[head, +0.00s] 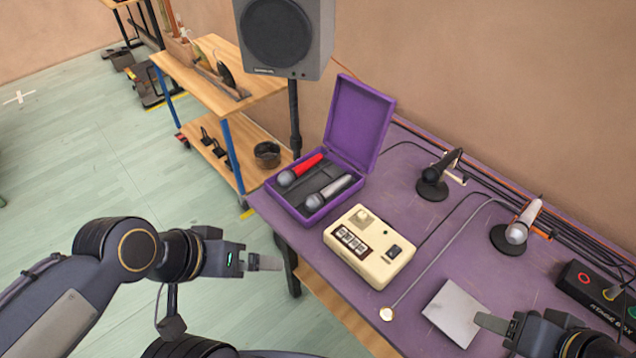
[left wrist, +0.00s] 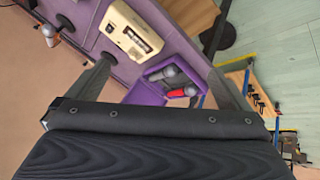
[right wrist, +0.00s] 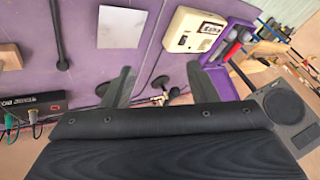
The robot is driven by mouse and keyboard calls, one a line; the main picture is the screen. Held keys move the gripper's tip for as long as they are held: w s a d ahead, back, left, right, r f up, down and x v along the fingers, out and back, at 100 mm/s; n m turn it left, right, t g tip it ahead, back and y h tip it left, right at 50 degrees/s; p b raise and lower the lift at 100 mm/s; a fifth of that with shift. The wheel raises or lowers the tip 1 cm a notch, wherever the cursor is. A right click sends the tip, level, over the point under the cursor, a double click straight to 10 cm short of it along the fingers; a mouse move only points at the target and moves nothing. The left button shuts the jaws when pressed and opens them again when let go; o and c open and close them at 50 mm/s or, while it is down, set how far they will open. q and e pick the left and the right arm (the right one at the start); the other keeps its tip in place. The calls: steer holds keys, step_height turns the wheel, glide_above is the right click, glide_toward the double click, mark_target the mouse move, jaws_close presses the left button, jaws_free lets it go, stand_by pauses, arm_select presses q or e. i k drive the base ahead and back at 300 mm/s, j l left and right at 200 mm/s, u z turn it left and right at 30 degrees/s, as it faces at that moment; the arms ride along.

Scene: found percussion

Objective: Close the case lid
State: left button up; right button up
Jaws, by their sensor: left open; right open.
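The purple case (head: 290,209) stands at the far left end of the purple table. Its lid (head: 358,124) is up, tilted back toward the wall. A red microphone (head: 301,170) and a grey microphone (head: 328,193) lie inside. The case also shows in the left wrist view (left wrist: 147,93) and at the edge of the right wrist view (right wrist: 216,72). My left gripper (head: 262,263) is open and empty, left of the table edge and apart from the case. My right gripper (head: 492,323) is open and empty near the white sheet, far from the case.
A cream drum machine (head: 369,246) sits beside the case. A white sheet (head: 453,312) lies in front of my right gripper. Two microphones on stands (head: 433,180) (head: 517,228) and cables are toward the wall. A speaker (head: 285,38) stands behind the case. A black box (head: 597,292) is at right.

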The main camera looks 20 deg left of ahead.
mark_target(360, 115)
steer(key=z, duration=0.65)
steer(key=j+z, duration=0.45)
steer(key=k+j+z, duration=0.1)
steer(key=j+z, duration=0.3)
steer(key=k+j+z, duration=0.1)
steer(key=j+z, duration=0.15)
steer(key=z, duration=0.2)
steer(key=k+j, duration=0.1)
steer(key=j, duration=0.3)
steer(key=j+z, duration=0.15)
steer(key=j, duration=0.25)
steer(key=k+j, duration=0.15)
steer(key=j, duration=0.2)
steer(key=k+j+z, duration=0.1)
steer(key=j, duration=0.3)
steer(key=k+j, duration=0.1)
steer(key=j, duration=0.3)
steer(key=z, duration=0.05)
